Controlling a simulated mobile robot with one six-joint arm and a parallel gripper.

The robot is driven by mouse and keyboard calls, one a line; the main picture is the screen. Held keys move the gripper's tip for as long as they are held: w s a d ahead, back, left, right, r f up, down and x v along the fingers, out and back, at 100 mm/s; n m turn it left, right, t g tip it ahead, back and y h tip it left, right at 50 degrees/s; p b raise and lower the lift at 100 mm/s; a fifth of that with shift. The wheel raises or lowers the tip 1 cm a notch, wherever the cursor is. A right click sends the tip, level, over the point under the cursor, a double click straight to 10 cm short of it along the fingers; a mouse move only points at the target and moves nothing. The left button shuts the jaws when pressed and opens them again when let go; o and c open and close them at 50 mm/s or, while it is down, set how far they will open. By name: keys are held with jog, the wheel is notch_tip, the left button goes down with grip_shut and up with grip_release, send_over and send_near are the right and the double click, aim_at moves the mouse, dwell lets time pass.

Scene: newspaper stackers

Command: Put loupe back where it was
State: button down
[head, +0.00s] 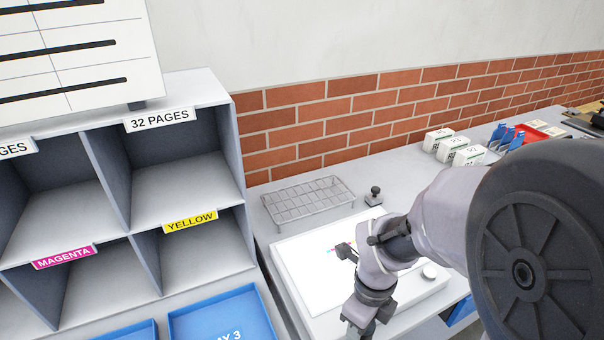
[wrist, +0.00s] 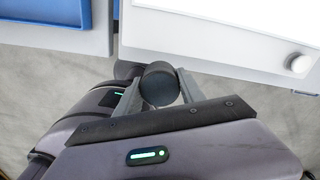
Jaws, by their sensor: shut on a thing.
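The loupe, a dark round cylinder (wrist: 159,84), is between the fingers of my gripper (wrist: 160,78) in the wrist view. My gripper is shut on it and holds it over the grey floor, just off the near edge of the bench. In the head view my wrist is at the bottom centre, and the fingers and loupe cannot be made out there. The white light table (head: 318,268) lies beyond my arm, which hides part of it. It also shows in the wrist view (wrist: 215,28), with a round white knob (wrist: 298,63).
A wire rack (head: 308,200) and a small dark knobbed object (head: 374,196) stand behind the light table. A grey shelf unit (head: 240,150) and blue trays (head: 222,318) are on the left. White boxes (head: 437,140) and blue items (head: 508,137) stand at the back right.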

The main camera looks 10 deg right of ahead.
jog(key=w, duration=0.2)
jog(key=w+a, duration=0.1)
jog(key=w, duration=0.1)
jog(key=w+a+f, duration=0.1)
jog(key=shift+w+a+f+b, duration=0.1)
jog(key=shift+w+a+b, duration=0.1)
jog(key=shift+w+b, duration=0.2)
jog(key=shift+s+f+b, duration=0.1)
jog(key=shift+f+b, duration=0.55)
jog(key=shift+f, duration=0.9)
jog(key=shift+f, duration=0.2)
jog(key=c, duration=0.7)
grip_release()
jog(key=shift+r, duration=0.1)
